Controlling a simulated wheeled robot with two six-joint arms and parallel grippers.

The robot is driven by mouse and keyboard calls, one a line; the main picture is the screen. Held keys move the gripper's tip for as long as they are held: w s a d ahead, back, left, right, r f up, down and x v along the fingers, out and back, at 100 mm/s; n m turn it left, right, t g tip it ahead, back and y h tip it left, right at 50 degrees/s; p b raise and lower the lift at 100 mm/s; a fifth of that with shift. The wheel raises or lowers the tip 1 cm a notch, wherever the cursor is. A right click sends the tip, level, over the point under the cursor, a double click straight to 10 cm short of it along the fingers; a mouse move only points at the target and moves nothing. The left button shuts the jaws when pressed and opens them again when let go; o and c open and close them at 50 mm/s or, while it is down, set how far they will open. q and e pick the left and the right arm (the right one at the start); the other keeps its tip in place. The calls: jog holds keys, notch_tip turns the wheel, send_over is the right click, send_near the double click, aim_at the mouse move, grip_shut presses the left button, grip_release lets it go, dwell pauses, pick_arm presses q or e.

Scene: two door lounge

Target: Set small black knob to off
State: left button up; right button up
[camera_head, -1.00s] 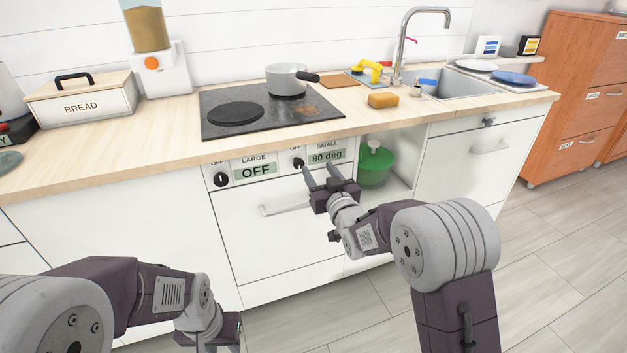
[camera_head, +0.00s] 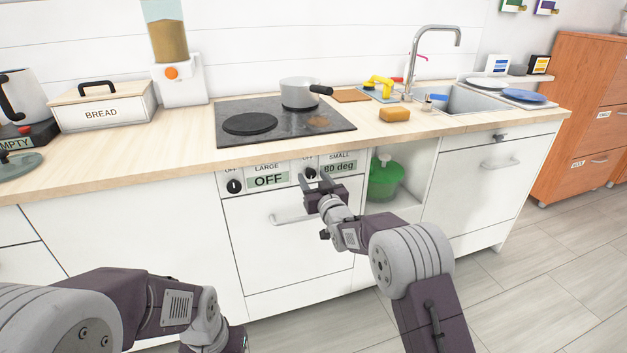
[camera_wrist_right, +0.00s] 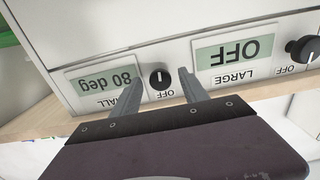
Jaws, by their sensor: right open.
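The small black knob (camera_head: 309,173) is on the stove's white front panel, left of the SMALL display (camera_head: 338,168), which reads 80 deg. In the right wrist view, which is upside down, the knob (camera_wrist_right: 159,78) shows a white mark and an OFF label beside it. My right gripper (camera_head: 319,183) is open at the panel. In the wrist view its fingertips (camera_wrist_right: 162,73) appear on either side of the knob; contact is not visible. My left gripper is mostly cut off at the bottom of the head view, its fingers hidden.
The large knob (camera_head: 234,186) and the LARGE display (camera_head: 268,180), reading OFF, are to the left. A pot (camera_head: 299,93) stands on the hob (camera_head: 240,107) above. The oven handle (camera_head: 290,218) sticks out below. An open cupboard with a green container (camera_head: 384,182) is to the right.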

grip_shut()
dwell(0.3)
